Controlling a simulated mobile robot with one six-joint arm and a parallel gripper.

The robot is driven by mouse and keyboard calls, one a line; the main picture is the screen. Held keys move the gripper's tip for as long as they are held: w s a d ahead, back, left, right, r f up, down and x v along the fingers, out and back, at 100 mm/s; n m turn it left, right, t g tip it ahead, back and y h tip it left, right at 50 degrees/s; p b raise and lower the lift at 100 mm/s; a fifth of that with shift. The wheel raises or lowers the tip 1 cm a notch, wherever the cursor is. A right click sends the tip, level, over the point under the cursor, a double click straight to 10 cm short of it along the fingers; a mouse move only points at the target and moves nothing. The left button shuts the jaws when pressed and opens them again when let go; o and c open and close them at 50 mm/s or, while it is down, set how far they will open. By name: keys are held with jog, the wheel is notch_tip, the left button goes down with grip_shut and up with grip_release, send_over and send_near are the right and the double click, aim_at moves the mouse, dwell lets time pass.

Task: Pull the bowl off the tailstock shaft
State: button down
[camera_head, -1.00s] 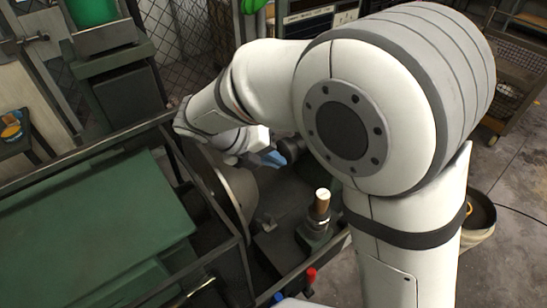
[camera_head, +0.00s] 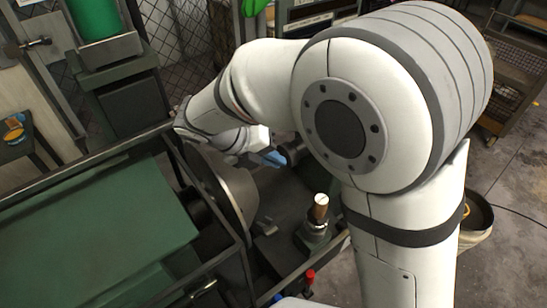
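A grey metal bowl (camera_head: 238,190) shows in the head view, left of centre, with its rim turned partly toward me. The dark tailstock shaft (camera_head: 296,152) shows in part to the right of the bowl, and my arm hides some of it. My gripper (camera_head: 270,158) is above and right of the bowl, between it and the shaft. Its blue fingertips are small in view, and I cannot tell whether they touch anything. Whether the bowl is on the shaft is not clear.
A green machine cover (camera_head: 90,225) with a dark frame fills the left side. A red-topped lever (camera_head: 309,278) is at the lower edge. A bucket (camera_head: 478,216) stands on the floor at right.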

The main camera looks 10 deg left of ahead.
jog(key=shift+r+p, duration=3.2)
jog(key=shift+p, duration=0.05)
